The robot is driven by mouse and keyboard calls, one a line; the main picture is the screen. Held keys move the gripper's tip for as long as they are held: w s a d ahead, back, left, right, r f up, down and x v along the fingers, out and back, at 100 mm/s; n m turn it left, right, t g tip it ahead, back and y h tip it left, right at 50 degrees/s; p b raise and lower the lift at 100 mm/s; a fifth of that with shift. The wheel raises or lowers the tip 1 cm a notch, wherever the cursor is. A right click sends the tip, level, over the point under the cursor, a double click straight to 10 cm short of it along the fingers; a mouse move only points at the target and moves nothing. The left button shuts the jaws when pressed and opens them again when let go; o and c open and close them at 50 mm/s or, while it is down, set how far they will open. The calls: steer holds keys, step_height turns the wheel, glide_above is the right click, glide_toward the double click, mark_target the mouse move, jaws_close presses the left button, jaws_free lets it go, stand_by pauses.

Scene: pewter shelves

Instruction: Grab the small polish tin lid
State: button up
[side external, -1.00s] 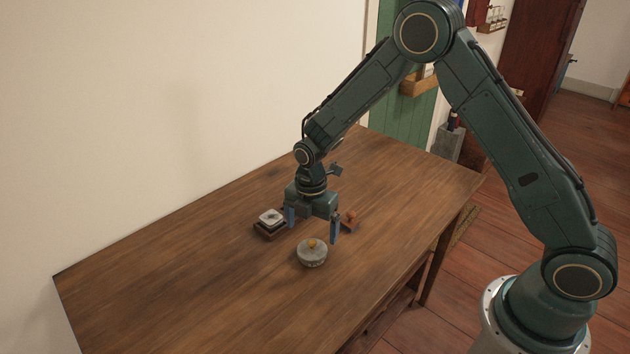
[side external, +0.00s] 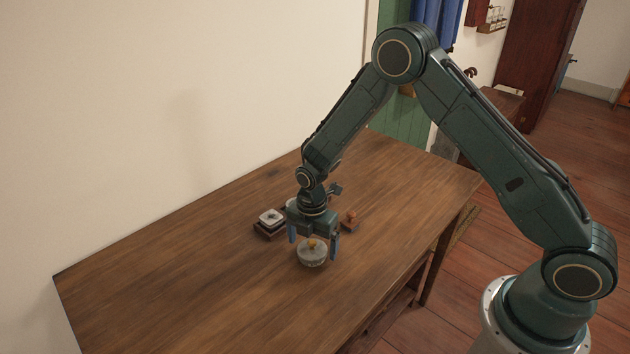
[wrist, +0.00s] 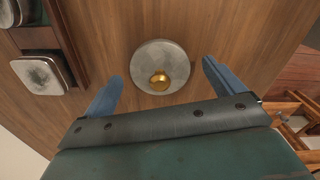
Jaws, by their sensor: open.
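The tin lid (side external: 312,258) is a round, speckled grey disc with a gold knob, on the wooden table. In the wrist view the lid (wrist: 148,53) lies just ahead of my fingertips, roughly centred between them, knob toward me. My gripper (side external: 314,249) points down with its two blue fingers apart. In the side view it is at the lid, one finger on each side, and the lid's knob shows between them. In the wrist view my gripper (wrist: 162,73) is open with nothing between its fingers. I cannot tell the exact height of the fingertips over the table.
A dark tray (wrist: 68,40) with pale-topped square tins (wrist: 38,75) lies left of my gripper. A small brown block with an orange knob (side external: 351,215) stands to the right, behind the gripper. The table (side external: 190,285) is clear at the front left.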

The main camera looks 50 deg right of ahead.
mark_target(312, 241)
steer(key=shift+c, duration=0.4)
steer(key=c, duration=0.9)
steer(key=shift+o, duration=0.2)
steer(key=shift+r, duration=0.15)
step_height(312, 241, up, 20)
stand_by(0.5)
